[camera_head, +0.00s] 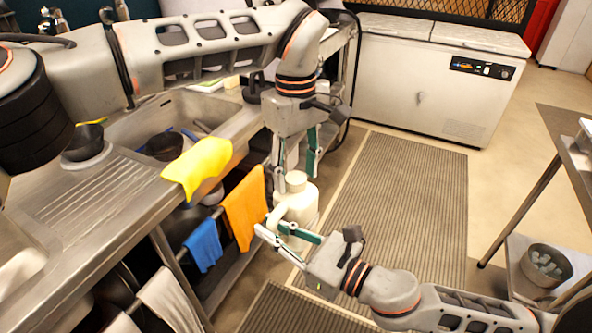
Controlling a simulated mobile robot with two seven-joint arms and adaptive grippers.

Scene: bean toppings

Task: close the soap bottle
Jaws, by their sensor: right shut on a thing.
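The soap bottle (301,204) is cream-white, with a narrower cap or top (296,182). It is held upright in the air beside the counter. My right gripper (276,229) reaches in from the lower right and is shut on the bottle's lower part. My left gripper (295,172) points down from above, with its fingers apart on either side of the bottle's top. I cannot tell whether these fingers touch it. Whether the cap is seated on the bottle is not clear from this view.
A steel sink counter (85,225) with a yellow cloth (198,165) stands on the left. A white chest freezer (425,85) stands behind and a steel table (565,135) at right. The striped floor mat (405,200) is clear.

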